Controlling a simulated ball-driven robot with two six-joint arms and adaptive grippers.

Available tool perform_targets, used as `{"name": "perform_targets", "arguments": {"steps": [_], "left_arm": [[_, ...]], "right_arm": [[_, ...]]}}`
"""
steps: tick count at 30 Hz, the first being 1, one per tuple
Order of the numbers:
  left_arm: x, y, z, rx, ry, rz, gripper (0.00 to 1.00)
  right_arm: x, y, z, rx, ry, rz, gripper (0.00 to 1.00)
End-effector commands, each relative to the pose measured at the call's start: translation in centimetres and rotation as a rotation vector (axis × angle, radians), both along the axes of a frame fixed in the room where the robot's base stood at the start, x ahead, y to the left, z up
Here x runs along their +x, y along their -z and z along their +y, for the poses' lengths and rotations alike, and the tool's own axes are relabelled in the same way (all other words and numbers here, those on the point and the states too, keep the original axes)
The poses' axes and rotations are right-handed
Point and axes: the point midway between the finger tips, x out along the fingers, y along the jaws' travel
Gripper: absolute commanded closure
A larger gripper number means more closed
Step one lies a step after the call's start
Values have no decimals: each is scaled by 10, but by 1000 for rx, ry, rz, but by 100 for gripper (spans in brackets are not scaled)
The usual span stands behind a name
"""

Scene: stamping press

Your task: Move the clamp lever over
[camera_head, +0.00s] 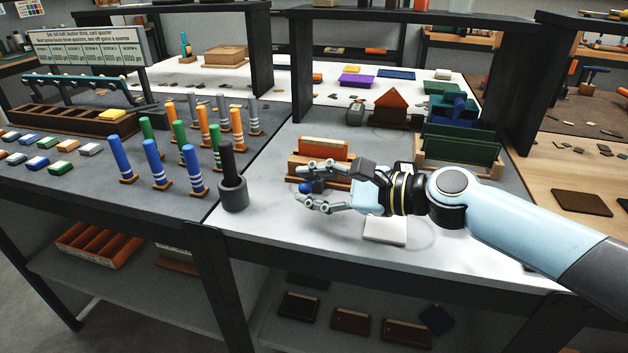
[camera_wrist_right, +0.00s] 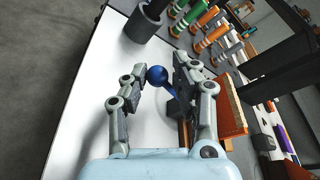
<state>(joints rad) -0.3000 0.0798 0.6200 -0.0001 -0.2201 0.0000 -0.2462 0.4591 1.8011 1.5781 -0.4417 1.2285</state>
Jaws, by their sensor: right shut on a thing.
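The clamp lever shows as a blue ball knob (camera_head: 306,187) on a blue rod. In the right wrist view the knob (camera_wrist_right: 157,76) sits between the fingers, with its rod running down and right. My right gripper (camera_head: 309,184) comes in from the right, its fingers closed around the lever by the knob. The lever's base is hidden behind the fingers. Right behind it stands a wooden block (camera_head: 302,171) holding an upright orange piece (camera_head: 323,148). My left gripper does not show.
A dark grey cup with a black rod (camera_head: 233,190) stands left of the gripper. Striped and coloured pegs (camera_head: 186,157) stand further left. A white pad (camera_head: 385,231) lies below my wrist. Green plates in a rack (camera_head: 457,148) stand behind the arm.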

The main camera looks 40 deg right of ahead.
Motion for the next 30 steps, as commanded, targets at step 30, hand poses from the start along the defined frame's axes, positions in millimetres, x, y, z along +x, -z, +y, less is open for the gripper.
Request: {"name": "perform_targets", "arguments": {"steps": [30], "left_arm": [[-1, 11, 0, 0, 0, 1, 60]], "right_arm": [[-5, 20, 1, -2, 2, 13, 51]]}}
